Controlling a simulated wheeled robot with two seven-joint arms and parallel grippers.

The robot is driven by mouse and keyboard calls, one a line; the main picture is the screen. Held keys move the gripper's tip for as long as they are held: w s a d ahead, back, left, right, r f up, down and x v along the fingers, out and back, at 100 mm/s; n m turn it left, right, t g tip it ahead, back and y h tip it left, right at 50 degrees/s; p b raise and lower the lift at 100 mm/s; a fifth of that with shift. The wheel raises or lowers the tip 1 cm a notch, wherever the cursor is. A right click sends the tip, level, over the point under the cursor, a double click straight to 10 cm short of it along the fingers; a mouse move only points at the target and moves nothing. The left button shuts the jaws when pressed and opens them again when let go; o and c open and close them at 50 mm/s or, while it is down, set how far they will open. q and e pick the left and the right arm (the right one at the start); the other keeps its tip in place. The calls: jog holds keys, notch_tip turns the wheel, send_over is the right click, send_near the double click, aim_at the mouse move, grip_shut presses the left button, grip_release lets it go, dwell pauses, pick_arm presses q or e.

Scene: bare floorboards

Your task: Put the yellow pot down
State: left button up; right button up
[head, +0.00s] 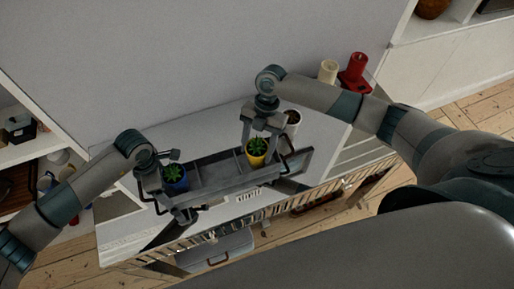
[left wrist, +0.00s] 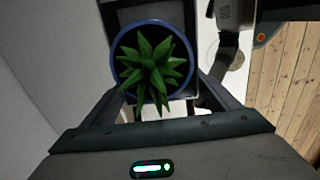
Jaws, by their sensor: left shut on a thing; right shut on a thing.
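The yellow pot (head: 257,160) holds a green succulent and is at the right part of a long grey tray (head: 215,174) in the head view. My right gripper (head: 257,146) comes from above and is shut on the yellow pot. A blue pot (head: 175,187) with a similar plant is at the tray's left end. I cannot tell whether the undersides of the pots touch the tray.
The tray is over a white table (head: 125,228). Shelves (head: 30,148) are at the left. The table's front left is clear.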

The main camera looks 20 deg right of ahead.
jog(key=o, duration=1.4)
jog(key=shift+f, duration=0.1)
jog(key=v, duration=1.2)
pick_arm(q)
jog(key=o, duration=1.3)
jog(key=shift+o, duration=0.2)
jog(key=shift+r, duration=0.1)
